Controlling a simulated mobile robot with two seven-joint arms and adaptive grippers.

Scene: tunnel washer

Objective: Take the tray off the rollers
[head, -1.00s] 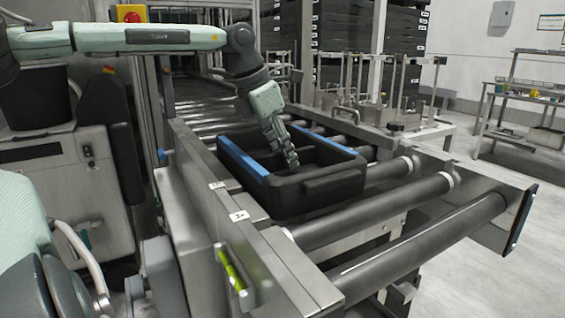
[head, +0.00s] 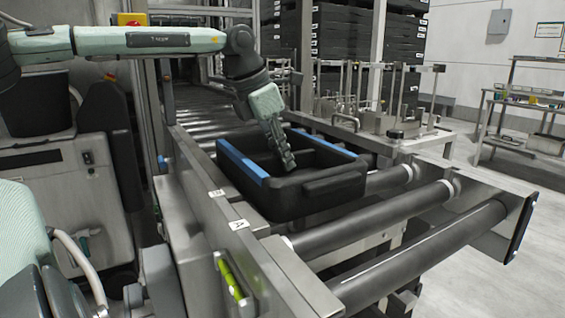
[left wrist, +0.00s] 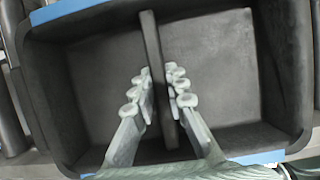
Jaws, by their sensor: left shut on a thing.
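The tray (head: 315,195) is a black open box with blue strips along two opposite rims. It sits on the dark rollers (head: 385,215), beside the metal side rail, and looks empty. My left gripper (head: 287,162) reaches down into it from above. In the left wrist view, the tray (left wrist: 225,50) fills most of the picture, and my left gripper (left wrist: 162,88) has one finger on each side of its thin black divider (left wrist: 150,38), shut on it. The tray's underside is hidden. My right gripper is not in view.
A metal side rail (head: 240,232) with a yellow-green level runs along the tray's left. Metal fixtures (head: 385,115) stand behind the conveyor, with stacked black crates (head: 345,60) beyond. Open floor lies at right.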

